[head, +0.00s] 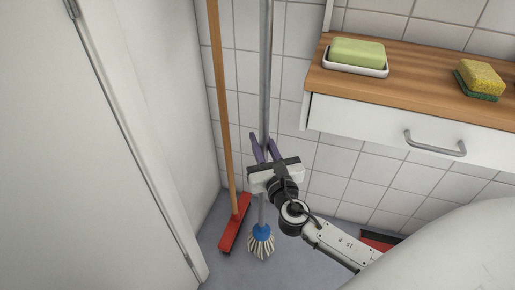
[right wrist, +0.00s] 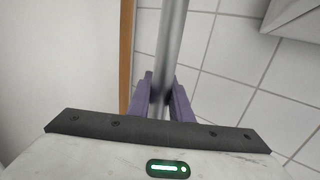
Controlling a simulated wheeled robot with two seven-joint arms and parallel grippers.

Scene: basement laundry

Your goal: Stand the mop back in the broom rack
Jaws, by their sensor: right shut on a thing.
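The mop has a grey metal handle (head: 265,75) and a blue head with white strands (head: 261,241) close to the floor. My right gripper (head: 265,148) is shut on the mop handle, its purple fingers on either side of the pole. In the right wrist view the handle (right wrist: 170,45) runs up between the fingers (right wrist: 163,98). The mop stands close to upright in front of the tiled wall. The broom rack cannot be made out; the top of the handle is out of view. My left gripper is not in view.
A broom with a wooden handle (head: 220,90) and red head (head: 235,222) stands just left of the mop. A wooden counter (head: 420,75) with a drawer juts out at right, holding a soap dish (head: 356,68) and a sponge (head: 480,79). A white door (head: 80,150) is at left.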

